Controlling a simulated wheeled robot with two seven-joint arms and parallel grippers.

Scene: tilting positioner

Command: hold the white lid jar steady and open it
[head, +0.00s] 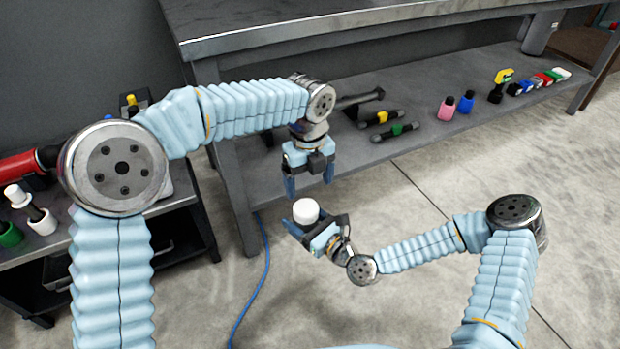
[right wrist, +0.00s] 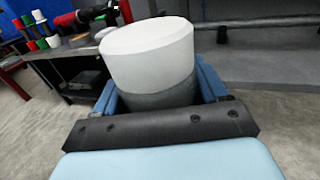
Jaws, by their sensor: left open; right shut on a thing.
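The jar has a white lid (head: 305,211) and shows in the head view near the middle, held in my right gripper (head: 312,226). In the right wrist view the white lid (right wrist: 148,52) sits on a grey jar body (right wrist: 160,97) between the blue fingers, tilted slightly in the picture. My right gripper is shut on the grey body, below the lid. My left gripper (head: 309,184) is open and empty, with its fingers pointing down, above the lid and apart from it. The lower part of the jar is hidden by my right gripper.
A grey workbench (head: 350,34) stands behind, its lower shelf (head: 420,150) holding tools, a pink bottle (head: 446,108), a blue bottle (head: 466,101) and several small items. A cart (head: 190,215) with tools stands at left. A blue cable (head: 262,275) lies on the floor.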

